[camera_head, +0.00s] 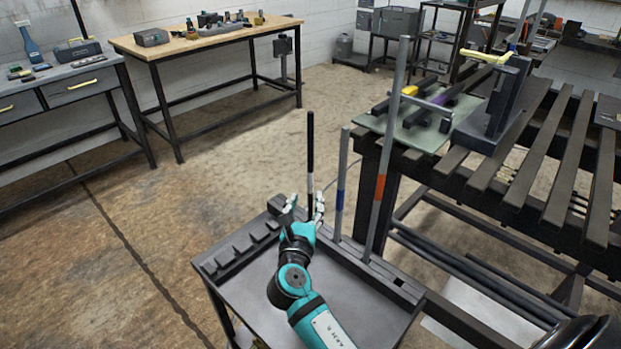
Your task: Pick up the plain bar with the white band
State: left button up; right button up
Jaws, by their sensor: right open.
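The bar with the white band (310,145) is a thin dark upright bar standing at the far rim of a grey cart (245,297). Its pale band (310,184) is low on it, just above my fingers. My right gripper (305,207) is open at the bar's lower part, one finger on each side of it in the picture. Whether the fingers touch it I cannot tell. The bar's foot is hidden behind my gripper. My left gripper is not in view.
Close right of the bar stand a shorter grey bar with a blue band (340,199) and a taller one with an orange band (380,187). A dark slatted table (480,178) stands right, a wooden-topped bench (180,45) at the back left. Open floor lies left.

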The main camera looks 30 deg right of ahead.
aim_at(310, 175)
jog(key=x, duration=0.5)
jog(key=shift+w+d+f, duration=0.1)
jog(key=shift+w+d, duration=0.05)
jog(key=shift+w, duration=0.1)
jog(key=x, duration=0.6)
jog(key=shift+w, duration=0.3)
grip_shut()
jog(key=shift+r, duration=0.2)
